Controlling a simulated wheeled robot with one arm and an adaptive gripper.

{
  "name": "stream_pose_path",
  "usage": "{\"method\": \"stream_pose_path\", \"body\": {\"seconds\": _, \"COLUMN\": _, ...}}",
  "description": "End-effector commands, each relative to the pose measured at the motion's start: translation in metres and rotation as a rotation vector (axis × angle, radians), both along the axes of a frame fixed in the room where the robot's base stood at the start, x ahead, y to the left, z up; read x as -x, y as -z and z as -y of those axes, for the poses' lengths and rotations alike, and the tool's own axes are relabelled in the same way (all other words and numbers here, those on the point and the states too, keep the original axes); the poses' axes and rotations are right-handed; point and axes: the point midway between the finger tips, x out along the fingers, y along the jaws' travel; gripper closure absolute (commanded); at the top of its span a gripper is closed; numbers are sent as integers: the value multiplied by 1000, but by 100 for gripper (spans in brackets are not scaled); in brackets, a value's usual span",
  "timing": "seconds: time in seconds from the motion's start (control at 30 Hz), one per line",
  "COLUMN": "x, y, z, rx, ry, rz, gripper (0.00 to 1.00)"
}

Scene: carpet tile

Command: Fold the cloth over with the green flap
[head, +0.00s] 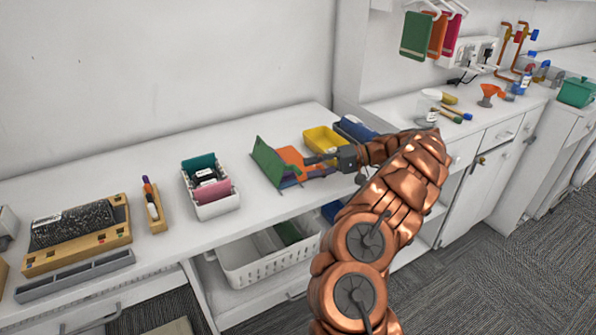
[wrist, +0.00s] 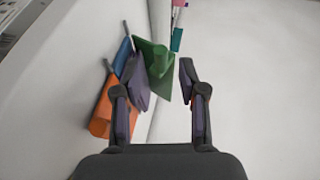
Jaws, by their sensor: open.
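The cloth lies on the white counter, with an orange part (head: 291,156) and a green flap (head: 268,163) raised at a slant on its left side. A small blue-purple part shows at its front edge. My gripper (head: 311,168) reaches in from the right, low over the cloth's orange part. In the wrist view, my gripper (wrist: 161,72) is open, and the green flap (wrist: 160,68) shows between the fingertips, nearer the left finger. The orange part (wrist: 101,112) is left of that finger, which hides some of the cloth. I cannot tell if a finger touches the flap.
A yellow bin (head: 323,139) and a blue bin (head: 355,128) stand behind the cloth. A white caddy (head: 216,207) with colored items stands to the left, beyond a clear stretch of counter. A white basket (head: 262,268) is on the shelf below.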

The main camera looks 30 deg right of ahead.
Motion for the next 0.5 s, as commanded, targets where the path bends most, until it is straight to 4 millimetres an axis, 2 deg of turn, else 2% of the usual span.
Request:
{"method": "stream_pose_path", "body": {"seconds": 0.03, "x": -4, "y": -3, "z": -9, "rx": -5, "ry": -7, "rz": 2, "gripper": 59}}
{"method": "stream_pose_path", "body": {"seconds": 0.13, "x": -10, "y": 0, "z": -21, "rx": -3, "ry": -5, "rz": 3, "gripper": 59}}
{"method": "stream_pose_path", "body": {"seconds": 0.5, "x": -21, "y": 9, "z": -40, "rx": -2, "ry": 0, "rz": 0, "gripper": 59}}
